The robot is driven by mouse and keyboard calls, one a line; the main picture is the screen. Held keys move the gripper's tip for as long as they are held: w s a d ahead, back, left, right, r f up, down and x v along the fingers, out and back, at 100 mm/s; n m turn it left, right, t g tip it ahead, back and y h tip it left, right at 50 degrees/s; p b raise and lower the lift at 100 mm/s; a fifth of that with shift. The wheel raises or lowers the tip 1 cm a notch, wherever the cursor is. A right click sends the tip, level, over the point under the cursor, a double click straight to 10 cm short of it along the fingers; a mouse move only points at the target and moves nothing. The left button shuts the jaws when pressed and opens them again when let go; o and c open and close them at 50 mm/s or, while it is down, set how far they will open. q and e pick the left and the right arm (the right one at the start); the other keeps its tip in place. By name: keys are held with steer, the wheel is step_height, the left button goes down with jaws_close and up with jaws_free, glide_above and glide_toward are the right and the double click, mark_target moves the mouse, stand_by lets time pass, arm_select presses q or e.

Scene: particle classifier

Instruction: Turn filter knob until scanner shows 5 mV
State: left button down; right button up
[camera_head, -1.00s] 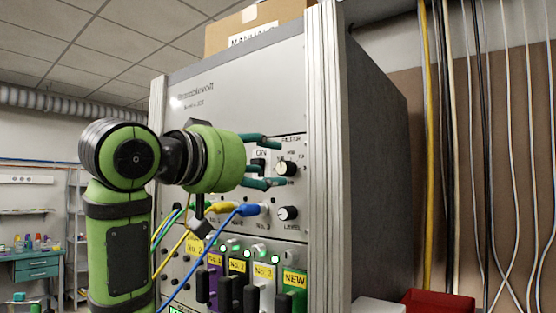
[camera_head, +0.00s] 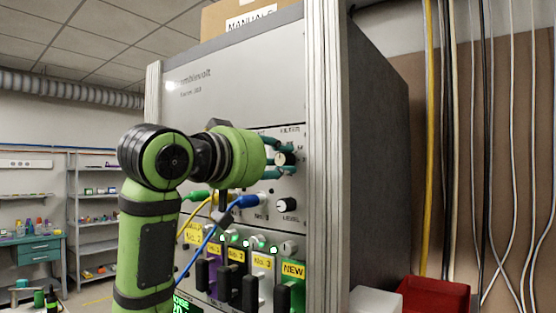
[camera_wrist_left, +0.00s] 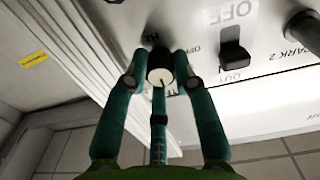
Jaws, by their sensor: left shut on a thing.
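The filter knob (camera_head: 281,159) is a small round dial with a pale face, on the panel under the label FILTER. My left gripper (camera_head: 287,160) has its teal fingers closed around it. In the left wrist view, the knob (camera_wrist_left: 160,78) sits between the fingertips (camera_wrist_left: 161,80), with a dark pointer line on its face. A dark screen with green characters (camera_head: 184,305) shows at the bottom edge of the head view, partly cut off; I cannot read a mV value. The right gripper is not in view.
The level knob (camera_head: 287,205) is just below. Blue (camera_head: 245,202) and yellow cables plug in at the left, near my arm. Labelled modules with black handles (camera_head: 249,290) stand below. A red bin (camera_head: 435,295) is at the lower right.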

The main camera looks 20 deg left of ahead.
arm_select(q)
steer(key=shift+m, duration=1.5)
steer(key=m+p, duration=0.1)
steer(key=m, duration=0.4)
steer(key=shift+r, duration=0.1)
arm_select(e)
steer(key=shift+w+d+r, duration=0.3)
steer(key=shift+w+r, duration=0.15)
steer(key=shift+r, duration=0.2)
arm_select(q)
steer(key=shift+m, duration=0.4)
steer(key=c, duration=1)
jaws_free()
steer(key=shift+w, duration=0.1)
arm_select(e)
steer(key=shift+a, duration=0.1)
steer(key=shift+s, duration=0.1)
arm_select(q)
steer(key=v, duration=1.2)
